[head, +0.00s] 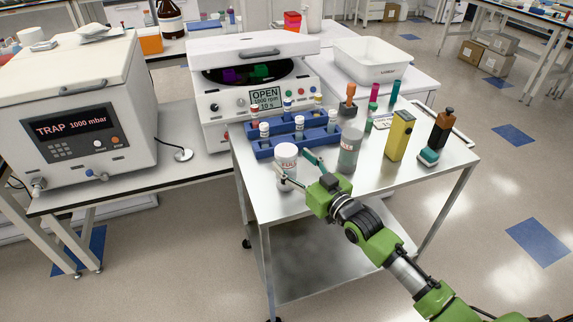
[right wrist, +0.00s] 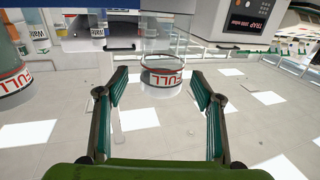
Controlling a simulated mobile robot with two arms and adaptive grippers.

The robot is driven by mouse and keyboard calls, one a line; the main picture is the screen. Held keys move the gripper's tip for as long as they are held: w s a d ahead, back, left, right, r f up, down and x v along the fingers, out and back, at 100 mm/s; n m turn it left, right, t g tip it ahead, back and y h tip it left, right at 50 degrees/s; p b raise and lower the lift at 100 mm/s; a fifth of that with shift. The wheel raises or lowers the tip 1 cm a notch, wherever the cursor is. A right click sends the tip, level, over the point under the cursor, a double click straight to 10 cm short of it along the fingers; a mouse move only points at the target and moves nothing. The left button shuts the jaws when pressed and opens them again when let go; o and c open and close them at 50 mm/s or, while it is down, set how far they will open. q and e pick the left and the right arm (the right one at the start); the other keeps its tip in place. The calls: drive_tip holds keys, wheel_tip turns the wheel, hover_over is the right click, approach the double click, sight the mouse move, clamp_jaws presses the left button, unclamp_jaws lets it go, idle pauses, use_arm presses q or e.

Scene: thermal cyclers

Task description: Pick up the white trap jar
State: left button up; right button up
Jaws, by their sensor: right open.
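The white trap jar (head: 286,154) stands upright near the front left edge of the steel cart, with a red-lettered label low on its body. In the right wrist view the jar (right wrist: 165,78) appears upside down, ahead of the fingers and in line with the gap between them. My right gripper (head: 298,169) is open beside the jar, with nothing clamped. Its teal-padded fingers also show apart in the right wrist view (right wrist: 159,84). Whether a finger touches the jar is hard to tell. My left gripper is not in view.
A grey-green jar (head: 349,148) stands right of the gripper. A blue tube rack (head: 294,143) sits behind the white jar. A yellow device (head: 400,135) and pipette-like tools are farther right. The trap unit (head: 75,110) stands left.

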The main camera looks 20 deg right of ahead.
sight(286, 155)
drive_tip(key=x, duration=0.3)
drive_tip(key=shift+w+a+r, duration=0.15)
drive_tip(key=shift+w+a, duration=0.05)
drive_tip(key=shift+w, duration=0.1)
drive_tip(key=shift+s, duration=0.1)
drive_tip(key=c, duration=1.3)
drive_tip(key=shift+r, duration=0.15)
